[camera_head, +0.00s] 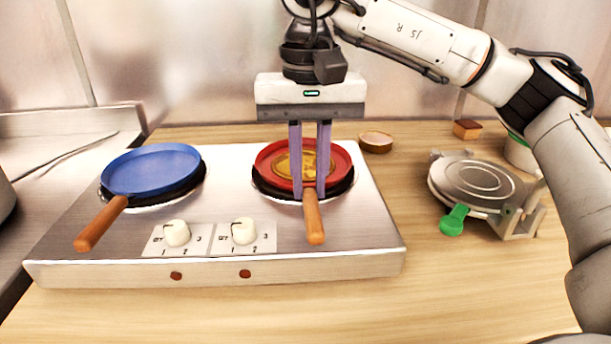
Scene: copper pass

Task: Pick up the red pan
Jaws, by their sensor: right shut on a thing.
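The red pan (342,165) sits on the right burner of a steel two-burner stove (225,200). Its wooden handle (314,220) points toward the front. A flat golden-brown round item (285,164) lies inside the pan, partly hidden by the fingers. My right gripper (309,193) points straight down from above, its two purple fingers on either side of the handle where it meets the pan. It is shut on the handle. My left gripper is not in view.
A blue pan (152,169) sits on the left burner, handle toward the front left. White knobs (243,231) are on the stove's front. A round metal press with a green handle (478,184) stands at the right. A small round wooden item (375,142) lies behind the stove.

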